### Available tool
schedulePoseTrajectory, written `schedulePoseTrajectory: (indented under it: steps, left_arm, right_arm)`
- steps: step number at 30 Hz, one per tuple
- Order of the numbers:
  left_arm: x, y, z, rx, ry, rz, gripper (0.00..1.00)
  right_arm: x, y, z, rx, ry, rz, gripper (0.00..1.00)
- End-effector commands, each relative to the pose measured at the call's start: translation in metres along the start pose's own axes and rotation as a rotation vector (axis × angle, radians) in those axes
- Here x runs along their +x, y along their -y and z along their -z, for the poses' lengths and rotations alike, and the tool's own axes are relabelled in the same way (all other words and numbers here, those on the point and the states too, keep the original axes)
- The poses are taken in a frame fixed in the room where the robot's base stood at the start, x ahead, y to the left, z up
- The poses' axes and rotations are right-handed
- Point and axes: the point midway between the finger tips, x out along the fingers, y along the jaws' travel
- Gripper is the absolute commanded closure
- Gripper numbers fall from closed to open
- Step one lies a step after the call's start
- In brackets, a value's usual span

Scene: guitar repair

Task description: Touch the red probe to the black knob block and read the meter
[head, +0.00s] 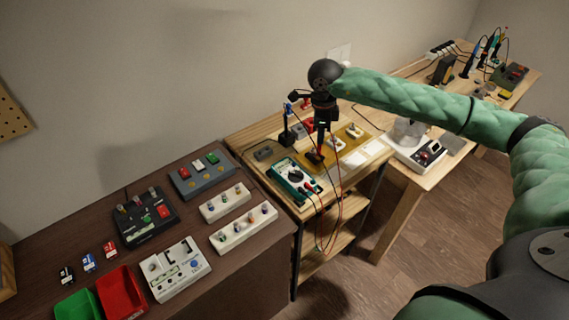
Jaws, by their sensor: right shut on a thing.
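My right gripper (322,124) is above the wooden bench, pointing down, and is shut on a slim probe. The probe is mostly hidden by the jaws, with a little red showing; I take it for the red probe. A small black block (314,158) stands below the gripper at the left end of a tan mat; I take it for the black knob block. I cannot tell whether the probe touches it. The green-edged meter (293,180) lies in front with a dark dial; its display is too small to read. My left gripper is out of view.
Red and black leads hang past the bench's front edge. A blue-topped black stand (287,128) is left of the gripper. Pale knob blocks (355,132) sit on the tan mat (368,141). The dark table (210,270) at left holds several devices and bins.

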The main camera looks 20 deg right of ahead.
Motion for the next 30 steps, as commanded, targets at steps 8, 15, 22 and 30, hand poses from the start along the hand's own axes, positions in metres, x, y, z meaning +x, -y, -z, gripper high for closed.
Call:
schedulePoseTrajectory:
  steps: [8,15,22,30]
  left_arm:
    - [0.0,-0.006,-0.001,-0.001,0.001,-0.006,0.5]
    - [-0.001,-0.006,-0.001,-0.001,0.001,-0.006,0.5]
    - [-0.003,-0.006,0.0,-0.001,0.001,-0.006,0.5]
    - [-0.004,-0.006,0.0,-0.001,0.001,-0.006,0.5]
  right_arm:
    - [0.001,0.0,0.0,0.0,0.0,-0.001,1.0]
    - [-0.006,0.0,0.0,0.0,0.0,0.0,1.0]
    - [-0.023,0.0,0.001,0.0,0.0,0.001,1.0]
    - [-0.043,0.0,0.001,0.0,0.001,0.0,1.0]
